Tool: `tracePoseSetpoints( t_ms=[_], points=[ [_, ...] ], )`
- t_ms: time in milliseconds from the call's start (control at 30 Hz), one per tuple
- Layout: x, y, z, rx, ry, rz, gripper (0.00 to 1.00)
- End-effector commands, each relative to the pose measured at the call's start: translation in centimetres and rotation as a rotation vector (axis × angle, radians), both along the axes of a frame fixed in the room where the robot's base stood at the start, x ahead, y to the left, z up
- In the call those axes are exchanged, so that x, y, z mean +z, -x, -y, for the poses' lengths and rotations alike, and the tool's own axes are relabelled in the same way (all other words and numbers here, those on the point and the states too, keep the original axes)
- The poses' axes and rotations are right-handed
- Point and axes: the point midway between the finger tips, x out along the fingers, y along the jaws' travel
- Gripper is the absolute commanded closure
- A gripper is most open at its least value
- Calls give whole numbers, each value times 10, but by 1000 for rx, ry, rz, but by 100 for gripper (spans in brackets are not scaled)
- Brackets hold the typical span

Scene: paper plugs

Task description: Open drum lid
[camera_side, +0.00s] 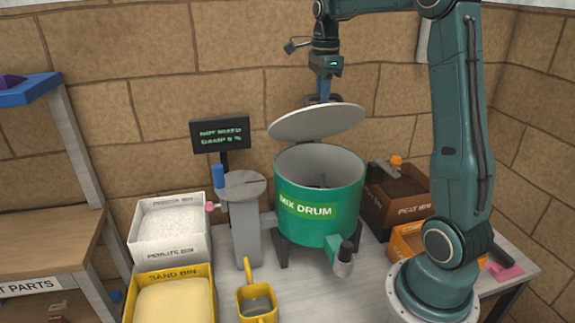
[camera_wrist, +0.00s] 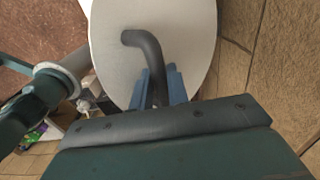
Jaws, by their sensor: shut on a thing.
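The green mix drum (camera_side: 318,190) stands on dark legs on the table, its open top facing up. The pale round drum lid (camera_side: 316,122) is tilted above the drum opening, its left side lower and its right side higher. The drum's inside shows below it, with something dark in it that I cannot make out. My gripper (camera_side: 322,98) is above the lid, largely behind its raised edge in the side view. In the wrist view the blue fingers (camera_wrist: 160,88) are shut on the dark bent handle (camera_wrist: 147,48) of the lid.
A perlite bin (camera_side: 170,228), a yellow sand bin (camera_side: 172,295) and a grey stand (camera_side: 244,225) are left of the drum. A peat bin (camera_side: 400,200) and an orange bin (camera_side: 407,240) stand right. A yellow scoop (camera_side: 257,303) lies in front. A display (camera_side: 220,134) stands behind.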

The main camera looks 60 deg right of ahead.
Motion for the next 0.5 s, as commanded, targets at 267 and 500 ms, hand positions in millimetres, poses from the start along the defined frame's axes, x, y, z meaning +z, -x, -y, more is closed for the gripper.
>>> tracePoseSetpoints(
  t_ms=[267,500],
  points=[
    [9,-12,11,4,1,3,100],
    [17,-19,18,4,1,3,100]
  ],
)
